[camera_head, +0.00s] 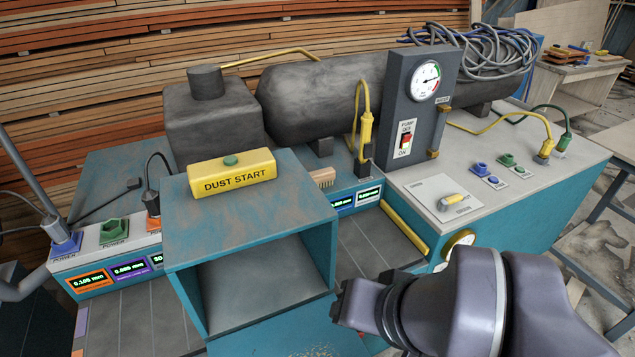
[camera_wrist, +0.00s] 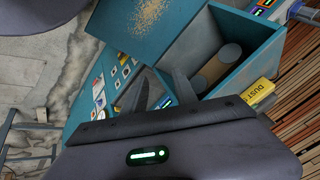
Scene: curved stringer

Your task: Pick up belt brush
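The belt brush (camera_head: 323,177), small with a light wooden colour and bristles, lies on the teal machine just behind the right side of the open-fronted teal box (camera_head: 325,240). Its lower left part is hidden by the box. I cannot make it out in the wrist view. My gripper (camera_wrist: 162,92) has its two dark fingers apart with nothing held between them. In the head view my wrist is at the lower right, in front of and to the right of the box, well apart from the brush.
A yellow DUST START block (camera_head: 232,173) sits on the box. Inside the box, a brown cylinder (camera_wrist: 215,64) shows in the wrist view. A dark gauge panel (camera_head: 420,100), yellow cable (camera_head: 365,115) and dark tank (camera_head: 320,95) stand near the brush. A yellow bar (camera_head: 404,228) lies right of the box.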

